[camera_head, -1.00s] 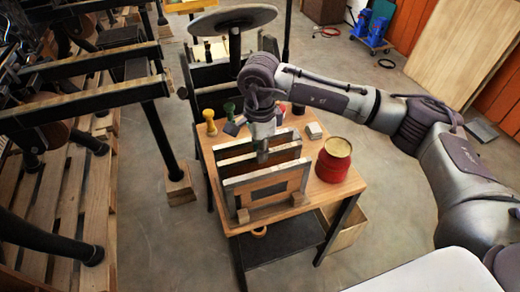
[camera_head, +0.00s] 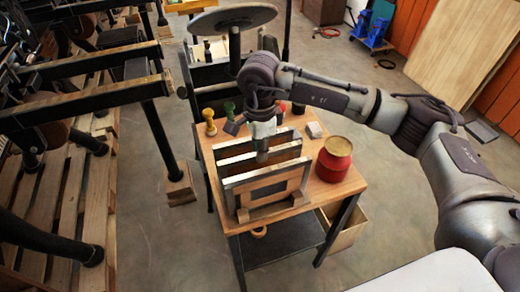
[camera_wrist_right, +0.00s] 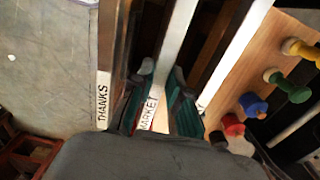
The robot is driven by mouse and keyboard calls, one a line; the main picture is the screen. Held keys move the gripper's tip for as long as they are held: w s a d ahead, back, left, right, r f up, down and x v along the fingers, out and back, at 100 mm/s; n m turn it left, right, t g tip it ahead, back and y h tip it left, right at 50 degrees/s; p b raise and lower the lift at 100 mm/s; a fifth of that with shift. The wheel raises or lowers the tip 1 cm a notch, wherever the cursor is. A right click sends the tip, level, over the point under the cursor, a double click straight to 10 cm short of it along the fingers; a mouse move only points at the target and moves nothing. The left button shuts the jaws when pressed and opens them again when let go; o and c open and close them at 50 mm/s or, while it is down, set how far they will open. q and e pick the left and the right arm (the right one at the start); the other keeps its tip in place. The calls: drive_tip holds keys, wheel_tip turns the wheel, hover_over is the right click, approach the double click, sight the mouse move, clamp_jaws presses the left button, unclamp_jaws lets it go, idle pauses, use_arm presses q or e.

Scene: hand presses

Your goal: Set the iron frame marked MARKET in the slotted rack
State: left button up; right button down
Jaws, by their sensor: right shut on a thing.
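My right gripper (camera_head: 262,157) is shut on the top bar of the iron frame marked MARKET. In the right wrist view the MARKET label (camera_wrist_right: 149,113) shows between the fingers. In the head view this frame (camera_head: 232,163) stands upright between two other iron frames. The wooden slotted rack (camera_head: 268,211) shows below the nearest frame. The held frame's lower edge is hidden, so I cannot tell how deep it sits. The frame marked THANKS (camera_wrist_right: 104,98) is beside it in the wrist view. My left gripper is not in view.
The rack is on a small wooden table (camera_head: 335,190). A yellow-knobbed tool (camera_head: 210,124) and a green one (camera_head: 229,109) stand behind left. A dark press with a round disc is behind.

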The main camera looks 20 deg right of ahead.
drive_tip(key=shift+f, duration=0.15)
drive_tip(key=c, duration=1)
unclamp_jaws()
drive_tip(key=shift+o, duration=0.2)
drive_tip(key=shift+r, duration=0.25)
drive_tip(key=shift+r+p, duration=0.85)
drive_tip(key=shift+r, duration=1.2)
drive_tip(key=shift+r+p, duration=0.8)
drive_tip(key=shift+r, duration=1.2)
